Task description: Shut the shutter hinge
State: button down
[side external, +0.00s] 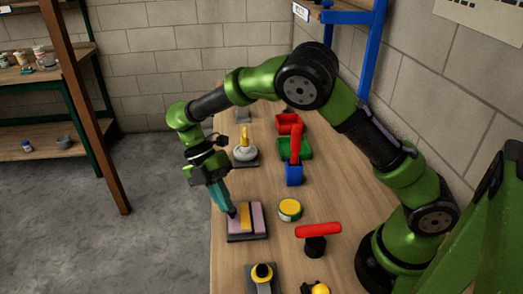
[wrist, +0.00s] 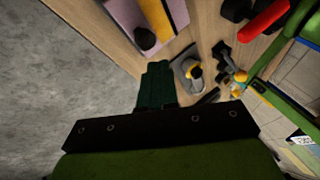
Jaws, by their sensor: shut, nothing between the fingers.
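A flat piece with lilac panels and a yellow strip (side external: 259,218) lies on a dark base near the table's left edge; I take it for the shutter hinge, but cannot be sure. It shows at the top of the wrist view (wrist: 179,12), cut off by the frame, with a dark round knob (wrist: 145,38) at its near end. My gripper (side external: 229,207) points down at the left part of this piece in the side view. Its teal fingers (wrist: 157,66) are together and empty. Whether they touch the piece cannot be told.
A yellow-topped round tin (side external: 290,208) and a red-handled black stand (side external: 318,232) are to the right. Bare floor lies left.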

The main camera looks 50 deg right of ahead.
jog(key=w+a+r, duration=0.3)
jog(key=w+r, duration=0.3)
jog(key=w, duration=0.3)
jog(key=shift+s, duration=0.1)
dwell(0.4)
